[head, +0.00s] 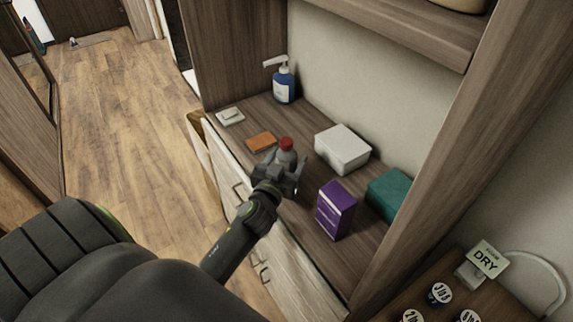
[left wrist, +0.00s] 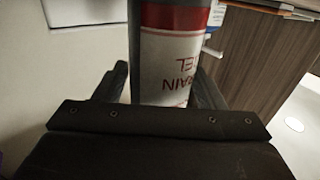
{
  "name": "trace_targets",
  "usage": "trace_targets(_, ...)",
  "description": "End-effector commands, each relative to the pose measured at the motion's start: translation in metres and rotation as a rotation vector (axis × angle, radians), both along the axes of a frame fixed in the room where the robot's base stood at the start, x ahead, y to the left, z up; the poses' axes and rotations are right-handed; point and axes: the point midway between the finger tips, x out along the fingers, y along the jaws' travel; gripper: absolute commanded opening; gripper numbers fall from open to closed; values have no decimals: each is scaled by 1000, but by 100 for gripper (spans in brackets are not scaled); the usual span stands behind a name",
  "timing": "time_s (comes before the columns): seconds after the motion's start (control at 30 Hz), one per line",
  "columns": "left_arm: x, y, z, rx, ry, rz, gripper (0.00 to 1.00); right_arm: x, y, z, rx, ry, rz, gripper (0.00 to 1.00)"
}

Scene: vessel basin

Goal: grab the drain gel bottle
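The lower part of the bottle is hidden behind my gripper. My right gripper is not in view.
On the counter are an orange sponge (head: 261,142), a white soap dish (head: 230,116), a blue pump bottle (head: 284,84), a white box (head: 343,150), a purple box (head: 336,210) and a teal block (head: 388,194). A shelf (head: 400,30) hangs above. Drawers line the counter's front.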

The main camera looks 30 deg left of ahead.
Motion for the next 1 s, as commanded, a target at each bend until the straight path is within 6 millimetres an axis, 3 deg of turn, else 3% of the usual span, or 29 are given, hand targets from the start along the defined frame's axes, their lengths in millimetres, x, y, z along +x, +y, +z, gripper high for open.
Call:
trace_targets(0.07,0,0,0,0,0,0,53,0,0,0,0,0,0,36)
trace_targets(0.3,0,0,0,-1,0,0,22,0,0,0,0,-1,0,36)
trace_targets(0.63,0,0,9,0,-3,0,22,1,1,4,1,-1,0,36)
trace_targets(1.0,0,0,73,1,-8,-1,22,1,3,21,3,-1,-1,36)
